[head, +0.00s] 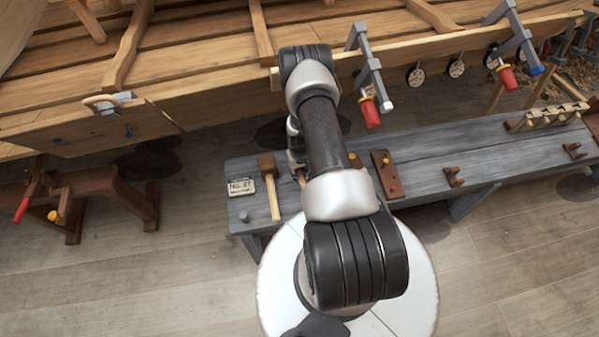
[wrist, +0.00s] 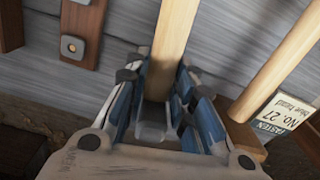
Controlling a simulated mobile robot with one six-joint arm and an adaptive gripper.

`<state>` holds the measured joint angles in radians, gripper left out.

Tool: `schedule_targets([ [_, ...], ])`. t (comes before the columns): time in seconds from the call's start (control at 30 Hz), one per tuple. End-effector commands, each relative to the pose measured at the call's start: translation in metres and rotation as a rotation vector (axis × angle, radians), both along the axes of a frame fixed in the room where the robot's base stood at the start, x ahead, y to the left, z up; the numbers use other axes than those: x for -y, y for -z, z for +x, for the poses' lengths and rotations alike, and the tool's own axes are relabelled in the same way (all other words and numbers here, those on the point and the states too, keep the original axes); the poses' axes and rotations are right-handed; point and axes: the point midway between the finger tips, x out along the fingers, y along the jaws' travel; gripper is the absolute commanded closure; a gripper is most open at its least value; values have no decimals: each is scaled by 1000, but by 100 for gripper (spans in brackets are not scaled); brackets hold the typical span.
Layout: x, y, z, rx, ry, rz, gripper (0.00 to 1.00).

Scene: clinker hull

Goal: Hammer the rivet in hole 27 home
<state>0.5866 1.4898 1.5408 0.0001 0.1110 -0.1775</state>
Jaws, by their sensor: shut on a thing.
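My gripper (wrist: 160,75) is shut on a pale wooden tool handle (wrist: 176,28) over the grey bench. The tool's head cannot be made out. In the head view my arm mostly hides the gripper and the held tool. A wooden mallet (head: 272,196) lies on the bench just left of the gripper; its handle (wrist: 283,62) and brown head (wrist: 240,128) show in the wrist view. A card (head: 241,187) reading "No. 27" lies beside it, also in the wrist view (wrist: 290,112). The hull (head: 200,95) runs behind the bench. I cannot tell which hole is 27.
The bench (head: 430,150) also holds a brown board with coloured pieces (head: 386,174), small brown racks (head: 453,177) and a slotted wooden holder (head: 548,117). Red-handled clamps (head: 370,112) hang from the hull edge. A brown trestle (head: 110,195) stands left, with open floor before it.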

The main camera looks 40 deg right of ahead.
Motion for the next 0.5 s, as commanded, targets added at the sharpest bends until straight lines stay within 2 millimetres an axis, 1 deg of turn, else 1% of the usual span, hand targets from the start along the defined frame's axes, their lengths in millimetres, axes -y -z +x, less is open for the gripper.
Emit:
schedule_targets([
  [0.17,1,-15,1,2,0,-1,100],
  [0.5,1,-55,1,2,0,-1,100],
])
